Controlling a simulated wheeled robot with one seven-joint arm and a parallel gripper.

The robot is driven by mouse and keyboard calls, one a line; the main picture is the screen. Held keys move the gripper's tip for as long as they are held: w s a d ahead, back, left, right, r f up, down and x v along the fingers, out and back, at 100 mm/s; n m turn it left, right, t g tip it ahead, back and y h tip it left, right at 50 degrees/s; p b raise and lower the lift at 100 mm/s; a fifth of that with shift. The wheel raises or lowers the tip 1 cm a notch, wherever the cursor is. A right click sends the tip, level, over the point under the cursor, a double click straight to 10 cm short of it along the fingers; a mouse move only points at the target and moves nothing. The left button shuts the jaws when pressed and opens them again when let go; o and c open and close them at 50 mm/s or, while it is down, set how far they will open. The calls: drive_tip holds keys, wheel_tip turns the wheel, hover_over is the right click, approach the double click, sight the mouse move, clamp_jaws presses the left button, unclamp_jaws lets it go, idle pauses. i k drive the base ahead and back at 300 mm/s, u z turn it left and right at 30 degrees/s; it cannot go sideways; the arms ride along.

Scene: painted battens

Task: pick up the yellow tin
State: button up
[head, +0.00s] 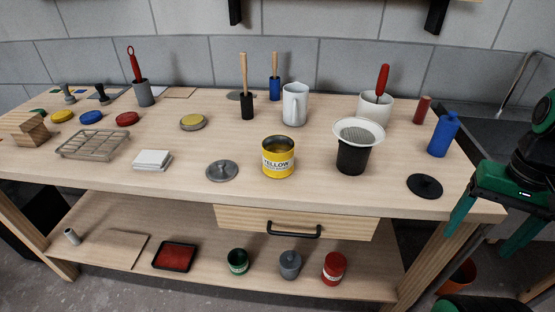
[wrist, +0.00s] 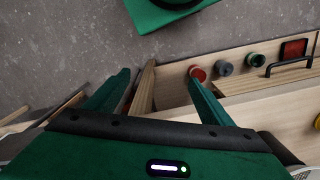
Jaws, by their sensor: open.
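The yellow tin (head: 278,158) stands upright and open-topped on the workbench top near the front edge, with "YELLOW" on its label. A grey lid (head: 222,170) lies to its left. My green gripper (head: 486,238) is at the far right, beyond the bench's right end and well apart from the tin. In the wrist view my gripper (wrist: 160,98) shows two spread fingers with nothing between them.
A black cup with a white strainer (head: 352,150) stands right of the tin. A black lid (head: 425,186) and blue bottle (head: 443,134) are near the right end. A drawer handle (head: 294,231) juts out below. The lower shelf holds a red tin (head: 333,268) and others.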

sight(279, 149)
drive_tip(key=z, duration=1.1)
drive_tip(key=k, duration=0.85)
drive_tip(key=u, duration=0.35)
drive_tip(key=i, duration=0.5)
